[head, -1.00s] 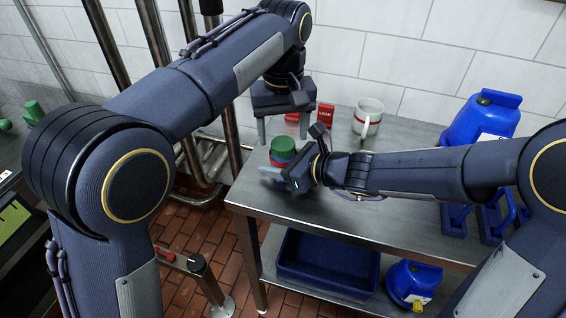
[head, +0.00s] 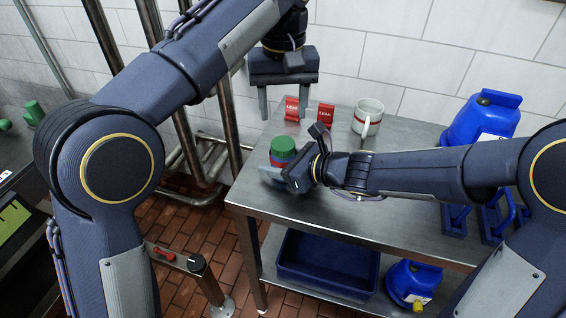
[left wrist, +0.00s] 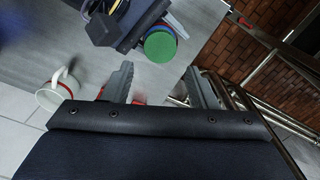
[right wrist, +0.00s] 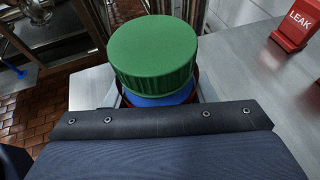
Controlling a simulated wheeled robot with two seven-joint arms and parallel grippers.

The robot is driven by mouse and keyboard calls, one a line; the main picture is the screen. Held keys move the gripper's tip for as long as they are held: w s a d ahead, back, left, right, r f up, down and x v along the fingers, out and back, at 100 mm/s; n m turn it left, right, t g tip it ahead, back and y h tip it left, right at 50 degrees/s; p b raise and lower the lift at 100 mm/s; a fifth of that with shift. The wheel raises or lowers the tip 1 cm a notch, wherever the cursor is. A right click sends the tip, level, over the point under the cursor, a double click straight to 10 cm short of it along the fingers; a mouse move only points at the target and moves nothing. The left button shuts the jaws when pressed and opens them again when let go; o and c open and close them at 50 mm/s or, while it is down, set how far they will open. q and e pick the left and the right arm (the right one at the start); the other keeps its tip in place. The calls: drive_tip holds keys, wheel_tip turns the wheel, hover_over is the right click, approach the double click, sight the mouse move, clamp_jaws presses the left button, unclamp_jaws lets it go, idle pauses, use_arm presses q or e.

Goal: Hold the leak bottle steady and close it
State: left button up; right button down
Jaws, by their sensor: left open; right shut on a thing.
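The leak bottle (head: 281,160) stands upright at the table's left end. Its green cap (head: 283,146) sits on top, and a blue part (right wrist: 165,98) with some red shows just under it in the right wrist view. I cannot tell how tight the cap is. My right gripper (head: 279,174) is shut on the bottle below the cap; its fingers are mostly hidden. My left gripper (head: 284,116) is open and empty, above and behind the bottle, apart from it. In the left wrist view the green cap (left wrist: 160,45) lies beyond the open fingertips.
Two red LEAK markers (head: 292,108) (head: 326,113) and a white mug (head: 368,117) with a red band stand at the table's back. A blue container (head: 480,120) is at the right. A blue bin (head: 326,268) is on the lower shelf. Pipes stand at the left.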

sight(283, 143)
idle(0.3)
use_arm(q)
drive_tip(key=shift+f, duration=4)
drive_tip(key=c, duration=0.7)
drive_tip(key=o, duration=1)
drive_tip(key=shift+r, duration=2.3)
drive_tip(key=shift+c, duration=0.8)
drive_tip(key=shift+r, duration=1.75)
drive_tip(key=shift+c, duration=0.7)
